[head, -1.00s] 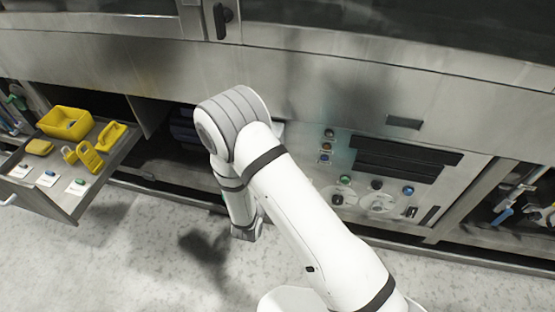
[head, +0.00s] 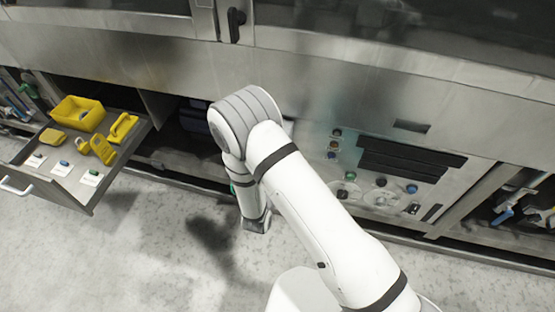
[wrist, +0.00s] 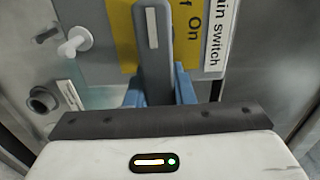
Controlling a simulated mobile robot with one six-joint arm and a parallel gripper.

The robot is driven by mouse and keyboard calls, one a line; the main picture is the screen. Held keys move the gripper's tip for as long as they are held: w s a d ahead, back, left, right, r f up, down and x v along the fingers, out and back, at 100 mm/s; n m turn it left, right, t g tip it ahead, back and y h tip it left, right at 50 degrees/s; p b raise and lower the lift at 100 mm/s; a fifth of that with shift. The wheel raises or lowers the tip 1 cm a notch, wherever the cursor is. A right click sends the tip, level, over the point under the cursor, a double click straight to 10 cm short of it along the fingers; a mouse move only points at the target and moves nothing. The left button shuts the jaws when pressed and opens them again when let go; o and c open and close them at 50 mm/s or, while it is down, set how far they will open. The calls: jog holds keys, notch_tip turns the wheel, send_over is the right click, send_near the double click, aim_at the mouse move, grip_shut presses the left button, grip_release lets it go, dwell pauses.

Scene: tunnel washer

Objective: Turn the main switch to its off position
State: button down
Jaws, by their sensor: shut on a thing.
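The main switch's grey handle (wrist: 153,40) stands upright in the wrist view, with a pale stripe down its middle. Behind it is a yellow plate (wrist: 124,30) with the word "On" and a partly covered word ending in "f". A white label (wrist: 217,38) reading "ain switch" is to the right of the plate. My gripper (wrist: 162,88) has its blue fingers on either side of the handle's near part and is shut on it. In the head view my arm covers the gripper, and I cannot make out the switch there.
A white peg-like knob (wrist: 75,41) and a dark round fitting (wrist: 41,99) are left of the handle. In the head view an open drawer (head: 72,186) with yellow padlocks and tags stands out at left. A button panel (head: 365,185) is right of my arm. Pale floor is clear in front.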

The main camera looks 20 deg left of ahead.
jog(key=shift+w+a+r, duration=0.1)
jog(key=shift+r, duration=0.1)
jog(key=c, duration=1.6)
grip_release()
jog(key=o, duration=0.4)
jog(key=shift+f, duration=0.1)
jog(key=shift+c, duration=0.2)
jog(key=s, duration=0.8)
jog(key=shift+d+p, duration=0.25)
jog(key=shift+p, duration=0.05)
